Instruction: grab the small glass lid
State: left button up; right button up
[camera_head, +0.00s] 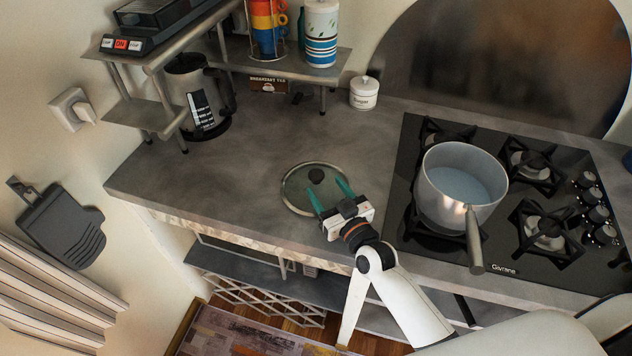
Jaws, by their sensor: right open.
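The small glass lid (297,200) lies flat on the grey counter, left of the stove. It is round and see-through with a metal rim and a dark knob (316,176) at its centre. My right gripper (328,188) reaches over the lid's right side from the front. Its two teal fingers are apart and point toward the knob, with nothing visible between them. Whether the fingers touch the lid cannot be told. My left gripper is not in view.
A pot of water (461,189) stands on the black gas stove (407,190) at right, its handle over the front edge. A sugar jar (364,93), a kettle (199,95) and a metal shelf (334,64) with cups stand behind. Counter left of the lid is clear.

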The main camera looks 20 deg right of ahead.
aim_at(320, 180)
jog(key=w, duration=0.2)
jog(key=w+p, duration=0.1)
jog(key=w, duration=0.1)
jog(key=shift+a, duration=0.35)
jog(key=shift+w+a+f, duration=0.15)
jog(key=shift+w, duration=0.8)
jog(key=shift+w+f, duration=0.1)
jog(key=shift+w, duration=0.05)
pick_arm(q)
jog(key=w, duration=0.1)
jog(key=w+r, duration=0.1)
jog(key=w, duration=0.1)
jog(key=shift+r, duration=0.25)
pick_arm(e)
jog(key=c, duration=1.2)
